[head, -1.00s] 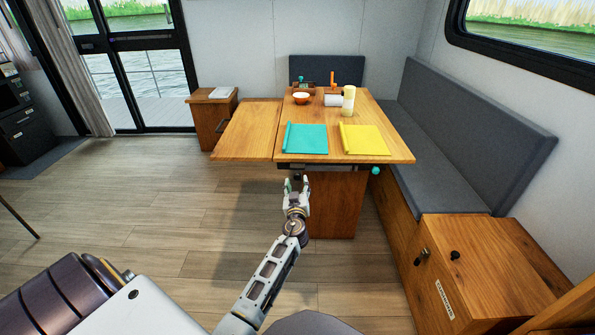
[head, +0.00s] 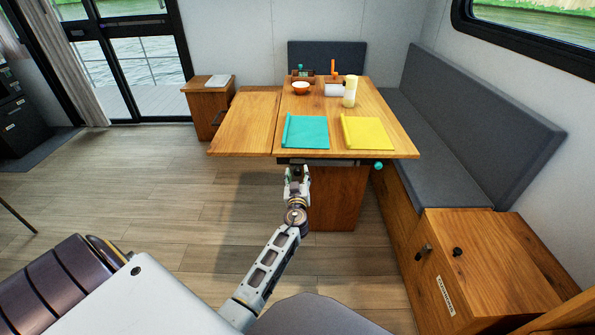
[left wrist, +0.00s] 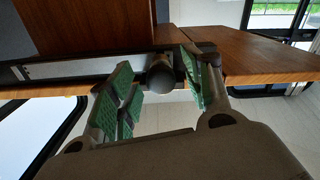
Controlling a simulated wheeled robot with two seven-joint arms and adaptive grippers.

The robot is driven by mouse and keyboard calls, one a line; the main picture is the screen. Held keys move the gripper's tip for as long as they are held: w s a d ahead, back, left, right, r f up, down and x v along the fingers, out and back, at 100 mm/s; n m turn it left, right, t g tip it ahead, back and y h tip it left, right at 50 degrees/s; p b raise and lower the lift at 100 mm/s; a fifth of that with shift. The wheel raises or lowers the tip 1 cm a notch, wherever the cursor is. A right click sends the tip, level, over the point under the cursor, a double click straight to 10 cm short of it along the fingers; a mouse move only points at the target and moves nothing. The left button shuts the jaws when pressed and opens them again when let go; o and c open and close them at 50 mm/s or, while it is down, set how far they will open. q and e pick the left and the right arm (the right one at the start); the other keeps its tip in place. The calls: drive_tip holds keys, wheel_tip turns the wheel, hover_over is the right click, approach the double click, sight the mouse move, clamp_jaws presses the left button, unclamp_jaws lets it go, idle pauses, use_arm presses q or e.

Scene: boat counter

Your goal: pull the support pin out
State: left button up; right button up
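The support pin shows in the left wrist view as a dark round knob (left wrist: 160,79) under the table edge, by a metal rail (left wrist: 75,68). My left gripper (left wrist: 158,88) is open, with its green-padded fingers on either side of the knob. Gaps seem to show between knob and pads, so it does not look gripped. In the head view my left gripper (head: 297,172) is just below the front edge of the wooden table (head: 345,100), near where the side leaf (head: 240,125) meets it. The knob is hidden there. My right gripper is not in view.
A teal knob (head: 378,166) sits under the table's front right. Teal (head: 306,131) and yellow (head: 366,133) mats, a bowl (head: 300,87) and a pale cylinder (head: 349,92) are on top. The table pedestal (head: 338,198) stands behind my gripper; a bench (head: 445,160) is right. Floor at left is clear.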

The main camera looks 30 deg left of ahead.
use_arm(q)
drive_tip(key=c, duration=1)
drive_tip(key=shift+s+d+b, duration=0.3)
drive_tip(key=shift+s+d, duration=0.1)
drive_tip(key=shift+s, duration=0.15)
drive_tip(key=o, duration=1.1)
drive_tip(key=v, duration=1.2)
drive_tip(key=shift+s+a, duration=0.1)
